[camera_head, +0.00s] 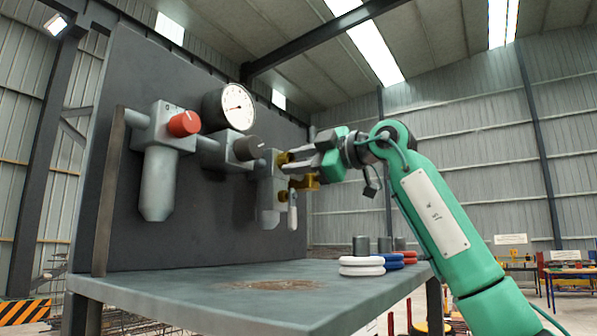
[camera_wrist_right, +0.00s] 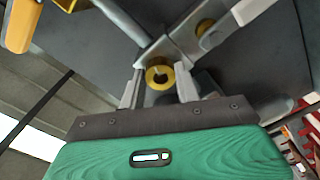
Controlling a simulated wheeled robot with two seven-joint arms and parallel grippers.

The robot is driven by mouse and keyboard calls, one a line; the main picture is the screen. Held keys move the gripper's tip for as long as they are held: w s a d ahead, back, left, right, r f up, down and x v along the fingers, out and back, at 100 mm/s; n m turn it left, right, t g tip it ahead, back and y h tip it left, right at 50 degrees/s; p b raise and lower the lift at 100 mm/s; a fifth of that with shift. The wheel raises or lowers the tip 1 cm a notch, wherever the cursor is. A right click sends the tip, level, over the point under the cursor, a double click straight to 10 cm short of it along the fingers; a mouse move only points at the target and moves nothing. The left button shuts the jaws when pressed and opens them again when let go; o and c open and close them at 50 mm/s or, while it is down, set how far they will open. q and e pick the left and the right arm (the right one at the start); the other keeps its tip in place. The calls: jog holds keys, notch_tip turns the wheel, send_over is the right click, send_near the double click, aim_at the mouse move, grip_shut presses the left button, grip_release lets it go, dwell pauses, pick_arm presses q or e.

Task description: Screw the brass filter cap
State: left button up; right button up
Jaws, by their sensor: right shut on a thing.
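The brass filter cap (camera_wrist_right: 160,76) shows as a round brass ring between the fingers of my right gripper (camera_wrist_right: 159,90) in the right wrist view. The fingers are shut on it from both sides. In the head view my right gripper (camera_head: 290,162) reaches in from the right to the last grey unit (camera_head: 267,190) on the panel. Brass parts show at its fingertips, partly hidden by the gripper. I cannot tell whether the cap's thread is engaged. My left gripper is not in view.
A dark upright panel (camera_head: 80,200) carries a red knob (camera_head: 184,124), a pressure gauge (camera_head: 236,106) and a grey knob (camera_head: 248,148). On the bench (camera_head: 200,290) stand white rings (camera_head: 361,266), blue and red rings, and grey cylinders. The bench's front left is clear.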

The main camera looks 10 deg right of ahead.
jog(key=m+b, duration=0.2)
jog(key=m, duration=0.1)
jog(key=shift+f, duration=0.1)
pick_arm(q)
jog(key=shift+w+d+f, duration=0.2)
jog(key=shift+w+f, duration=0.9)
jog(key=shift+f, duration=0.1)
pick_arm(e)
jog(key=shift+m, duration=0.7)
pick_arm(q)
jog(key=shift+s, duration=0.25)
pick_arm(e)
jog(key=o, duration=0.8)
jog(key=shift+o, duration=0.8)
pick_arm(q)
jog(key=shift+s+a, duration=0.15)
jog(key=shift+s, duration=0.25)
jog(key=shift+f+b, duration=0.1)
jog(key=shift+b, duration=0.2)
